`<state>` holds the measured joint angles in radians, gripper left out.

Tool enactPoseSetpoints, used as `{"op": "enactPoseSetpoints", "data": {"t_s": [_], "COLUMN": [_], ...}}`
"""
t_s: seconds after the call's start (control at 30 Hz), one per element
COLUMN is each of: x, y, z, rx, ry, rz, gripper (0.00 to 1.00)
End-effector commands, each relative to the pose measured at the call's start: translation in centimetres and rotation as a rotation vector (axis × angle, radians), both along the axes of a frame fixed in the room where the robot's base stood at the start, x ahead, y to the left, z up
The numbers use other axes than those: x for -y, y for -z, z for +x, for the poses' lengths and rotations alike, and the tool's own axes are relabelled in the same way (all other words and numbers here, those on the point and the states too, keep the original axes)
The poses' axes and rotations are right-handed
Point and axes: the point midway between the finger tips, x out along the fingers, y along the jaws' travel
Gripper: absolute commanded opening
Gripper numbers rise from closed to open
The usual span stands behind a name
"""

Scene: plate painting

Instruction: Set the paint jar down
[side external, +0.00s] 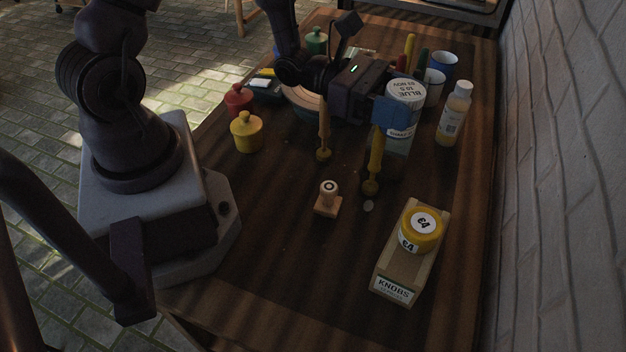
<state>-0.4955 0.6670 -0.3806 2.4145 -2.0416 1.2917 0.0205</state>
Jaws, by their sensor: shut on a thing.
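The paint jar (404,92) has a white top marked BLUE, with the lettering upside down in this view. It is at the right-back part of the table. My gripper (391,112) is at the jar's left side and shut on it. A blue patch shows at the grip, and part of the jar's side is hidden there. A pale, greyish form (399,146) shows just below the jar. I cannot tell whether the jar touches it or the table.
White cups (442,66) and an upright bottle (454,114) stand close right of the jar. Candlesticks (324,134) and a stamp (328,198) stand in front. A KNOBS box (395,288) carries a yellow jar (420,229). Red and yellow pots (246,134) stand left. The front table (290,275) is clear.

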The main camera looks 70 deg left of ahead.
Motion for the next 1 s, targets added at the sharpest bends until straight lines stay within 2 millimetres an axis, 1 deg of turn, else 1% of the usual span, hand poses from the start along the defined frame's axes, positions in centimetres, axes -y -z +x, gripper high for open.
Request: {"op": "enactPoseSetpoints", "data": {"t_s": [0.03,0.07,0.17,0.2,0.27,0.3,0.4,0.5,0.6,0.7,1.0], "x": [1.3,2.1,4.7,5.8,7.3,8.2,9.9,11.1,11.8,12.1,12.1], "y": [1.4,2.1,4.4,5.3,6.3,6.9,8.0,8.6,8.9,9.1,9.2], "z": [-1.2,-2.0,-5.3,-6.8,-9.2,-10.7,-14.2,-16.6,-18.1,-18.7,-18.7], "rx": [-0.010,-0.011,-0.011,-0.010,-0.005,-0.003,0.001,0.006,0.007,0.010,0.010], "ry": [0.075,0.123,0.291,0.363,0.465,0.525,0.644,0.715,0.749,0.758,0.757], "rz": [-0.010,-0.013,-0.021,-0.025,-0.029,-0.031,-0.033,-0.034,-0.033,-0.031,-0.030], "gripper": [0.30,0.30,0.30,0.30,0.30,0.30,0.30,0.30,0.30,0.30,0.30]}}
